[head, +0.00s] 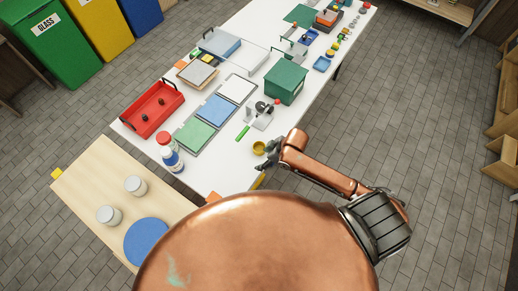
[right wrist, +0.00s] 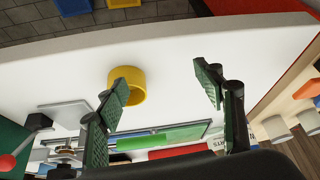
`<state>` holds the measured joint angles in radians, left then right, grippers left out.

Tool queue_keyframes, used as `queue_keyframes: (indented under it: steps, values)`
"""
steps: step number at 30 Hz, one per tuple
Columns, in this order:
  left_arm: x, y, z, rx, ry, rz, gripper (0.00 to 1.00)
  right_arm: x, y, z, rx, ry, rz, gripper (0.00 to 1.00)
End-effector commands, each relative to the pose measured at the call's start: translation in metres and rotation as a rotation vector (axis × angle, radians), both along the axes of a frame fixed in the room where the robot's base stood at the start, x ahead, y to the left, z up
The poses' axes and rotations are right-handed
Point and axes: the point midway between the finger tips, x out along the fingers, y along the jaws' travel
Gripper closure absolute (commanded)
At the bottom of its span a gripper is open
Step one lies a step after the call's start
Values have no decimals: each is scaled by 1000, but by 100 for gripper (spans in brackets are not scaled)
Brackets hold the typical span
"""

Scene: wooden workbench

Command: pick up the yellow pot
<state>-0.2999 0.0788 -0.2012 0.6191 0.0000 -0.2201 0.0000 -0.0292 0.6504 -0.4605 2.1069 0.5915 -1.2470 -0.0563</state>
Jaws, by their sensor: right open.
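The yellow pot (head: 259,148) is small and round and stands on the white table near its right front edge in the head view. In the right wrist view the yellow pot (right wrist: 128,84) is left of centre, partly behind one finger. My right gripper (head: 268,161) is beside the pot in the head view. In the right wrist view the right gripper (right wrist: 165,90) has its fingers spread wide, with white tabletop showing between them. The pot overlaps the left finger in that picture; I cannot tell whether they touch. My left gripper is not in view.
A green-handled tool (head: 243,132) and a grey stand (head: 260,116) lie just beyond the pot. The tabletop around the pot is mostly bare.

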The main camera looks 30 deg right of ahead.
Motion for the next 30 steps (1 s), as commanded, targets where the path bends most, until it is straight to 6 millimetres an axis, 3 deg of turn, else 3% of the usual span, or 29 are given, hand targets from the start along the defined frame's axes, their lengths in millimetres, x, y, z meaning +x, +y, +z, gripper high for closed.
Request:
queue_keyframes:
  steps: [1, 6, 13, 23, 30]
  values:
    - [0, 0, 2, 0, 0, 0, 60, 15, -5, 10, -20, -5, 50, 38]
    - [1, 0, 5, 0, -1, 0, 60, 39, -19, 27, -45, 20, 148, 38]
    - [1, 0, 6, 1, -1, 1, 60, 53, -35, 38, -60, 43, 179, 38]
    - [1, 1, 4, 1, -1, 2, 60, 62, -26, 8, -58, 45, 180, 38]
    - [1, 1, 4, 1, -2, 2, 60, 71, -16, -24, -59, 46, 179, 38]
